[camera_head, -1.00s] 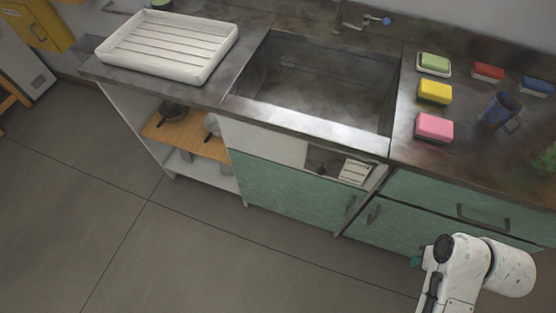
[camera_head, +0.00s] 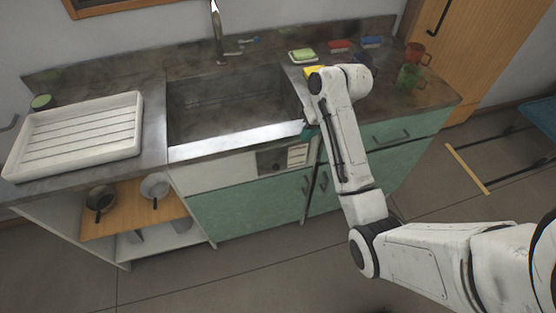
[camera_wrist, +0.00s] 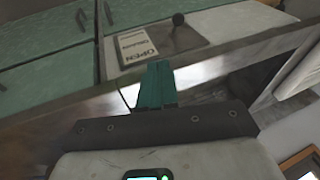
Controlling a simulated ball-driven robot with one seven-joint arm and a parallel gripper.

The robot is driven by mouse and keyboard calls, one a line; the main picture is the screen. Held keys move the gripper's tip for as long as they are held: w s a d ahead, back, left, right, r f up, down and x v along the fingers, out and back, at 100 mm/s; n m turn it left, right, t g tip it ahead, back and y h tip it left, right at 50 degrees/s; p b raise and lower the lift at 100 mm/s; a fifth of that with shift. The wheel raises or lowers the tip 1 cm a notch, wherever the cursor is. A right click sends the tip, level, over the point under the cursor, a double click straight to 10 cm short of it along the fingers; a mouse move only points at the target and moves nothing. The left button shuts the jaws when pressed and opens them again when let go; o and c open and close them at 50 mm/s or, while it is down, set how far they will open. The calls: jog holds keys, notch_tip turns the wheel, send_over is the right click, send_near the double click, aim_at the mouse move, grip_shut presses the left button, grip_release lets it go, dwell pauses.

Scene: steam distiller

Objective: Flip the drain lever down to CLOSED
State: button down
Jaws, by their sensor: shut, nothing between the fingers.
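The drain panel is a dark plate (camera_head: 270,161) on the white front strip under the sink, with a pale label (camera_head: 298,155) at its right. In the wrist view the lever (camera_wrist: 178,20) shows as a dark round knob on a short stem. The label (camera_wrist: 135,47) beside it reads OPEN, with further words hard to read. I cannot tell for certain which way the lever points. My gripper (camera_wrist: 157,75) has teal fingers shut together and empty, apart from the lever. In the head view its teal part (camera_head: 310,133) shows near the sink's front right corner, mostly hidden by my arm.
The metal sink (camera_head: 230,103) has a front rim (camera_head: 235,143) close above the panel. Green cabinet doors (camera_head: 245,203) lie below. A white drying tray (camera_head: 75,140) sits left, and sponges (camera_head: 302,55) and cups (camera_head: 415,53) stand right. Floor in front is clear.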

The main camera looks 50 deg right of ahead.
send_near(276, 167)
jog(key=d+f, duration=0.3)
jog(key=d, duration=0.2)
jog(key=shift+w+a+f+p, duration=0.4)
jog(key=shift+w+a+f, duration=0.15)
jog(key=shift+a+f, duration=0.35)
jog(key=shift+w+a+f+p, duration=0.4)
jog(key=shift+w+a+f, duration=0.2)
jog(key=shift+a+f, duration=0.3)
jog(key=shift+f, duration=0.15)
